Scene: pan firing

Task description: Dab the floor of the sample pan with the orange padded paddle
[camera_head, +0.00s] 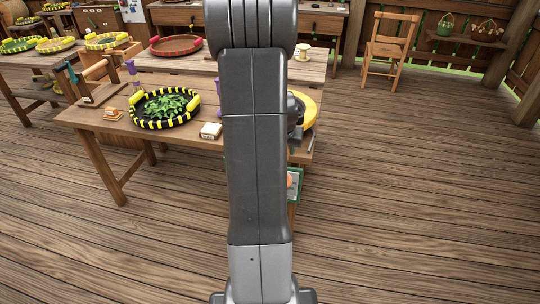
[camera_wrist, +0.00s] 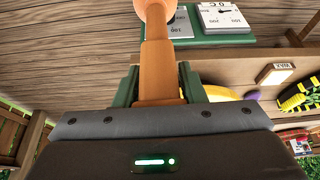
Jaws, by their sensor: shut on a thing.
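My gripper (camera_wrist: 158,88) is shut on the orange-brown handle (camera_wrist: 157,62) of the paddle in the wrist view. The handle points away from the gripper, and its rounded orange end (camera_wrist: 152,8) is cut off by the top edge. In the head view an orange bit (camera_head: 290,181) shows beside my arm, in front of a green panel. A yellow rounded thing (camera_head: 311,108) on the table is mostly hidden by my arm, and I cannot tell whether it is the sample pan.
The wooden table (camera_head: 85,117) bears a yellow-and-black rimmed pan (camera_head: 140,118) of green leaves and a white block (camera_head: 211,130). A chair (camera_head: 390,45) stands behind; the floor (camera_head: 430,200) at right is clear.

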